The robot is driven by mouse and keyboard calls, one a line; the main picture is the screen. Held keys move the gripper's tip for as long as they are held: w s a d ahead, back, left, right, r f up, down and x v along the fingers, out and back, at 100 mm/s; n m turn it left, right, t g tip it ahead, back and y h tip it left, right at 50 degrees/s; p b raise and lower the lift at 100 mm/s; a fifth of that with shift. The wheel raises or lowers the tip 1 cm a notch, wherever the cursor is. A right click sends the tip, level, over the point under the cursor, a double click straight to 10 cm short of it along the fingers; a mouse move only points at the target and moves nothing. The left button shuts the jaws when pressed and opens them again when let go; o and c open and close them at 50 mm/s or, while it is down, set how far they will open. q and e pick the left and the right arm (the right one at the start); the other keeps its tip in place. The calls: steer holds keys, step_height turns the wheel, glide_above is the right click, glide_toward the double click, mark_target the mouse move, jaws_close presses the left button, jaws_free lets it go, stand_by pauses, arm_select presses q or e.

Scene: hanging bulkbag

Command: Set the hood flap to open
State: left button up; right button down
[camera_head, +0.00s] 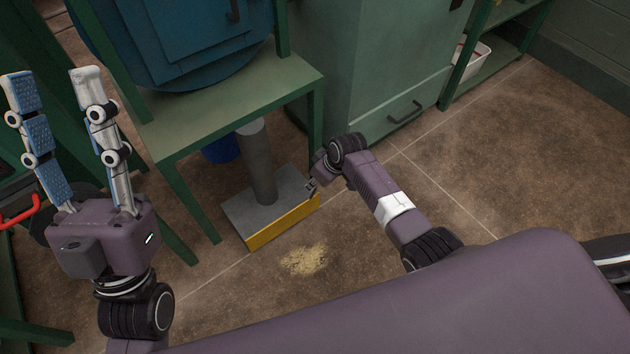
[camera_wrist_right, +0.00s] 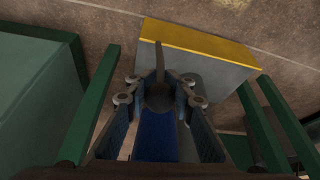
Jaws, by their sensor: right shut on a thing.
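A grey box-shaped hood (camera_head: 268,208) with a yellow front edge sits under the green table, with a grey pipe (camera_head: 258,165) rising from it. In the right wrist view, a thin dark grey lever (camera_wrist_right: 159,65) with a rounded base stands between the fingertips, in front of the hood's yellow edge (camera_wrist_right: 195,40). It looks like the flap's handle; the flap itself cannot be made out. My right gripper (camera_wrist_right: 160,92) is shut on this lever; in the head view its wrist mostly hides it. My left gripper (camera_head: 52,80) is open and empty, raised at the left.
The green table (camera_head: 235,105) and its legs stand close around the pipe, with a large blue vessel (camera_head: 190,45) above. A blue container (camera_head: 221,149) is behind the pipe. Pale powder (camera_head: 303,260) lies on the floor. A green drawer cabinet (camera_head: 400,105) stands right; floor there is clear.

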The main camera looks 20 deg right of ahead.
step_height(320, 180, up, 2)
steer(key=shift+p, duration=0.95)
arm_select(q)
steer(key=w+f+g+y+p, duration=0.1)
steer(key=w+f+g+y, duration=0.1)
steer(key=w+f+g, duration=0.5)
steer(key=w+f+g+y+p, duration=0.1)
steer(key=w+f+g+y, duration=0.2)
steer(key=f, duration=0.6)
arm_select(e)
steer(key=shift+r, duration=0.9)
steer(key=shift+r+p, duration=0.85)
steer(key=shift+p, duration=0.15)
steer(key=shift+r+p, duration=0.65)
steer(key=shift+p, duration=0.1)
arm_select(q)
steer(key=s+a+f+g, duration=0.2)
steer(key=s+f+g, duration=0.2)
steer(key=f, duration=0.5)
steer(key=s+a+f+g+y, duration=0.1)
steer(key=s+f+g, duration=0.3)
steer(key=f, duration=0.5)
steer(key=shift+a+n+g+y, duration=0.3)
steer(key=shift+a+n+g, duration=0.1)
steer(key=shift+g, duration=0.7)
arm_select(e)
steer(key=c, duration=1.7)
jaws_free()
steer(key=shift+o, duration=0.2)
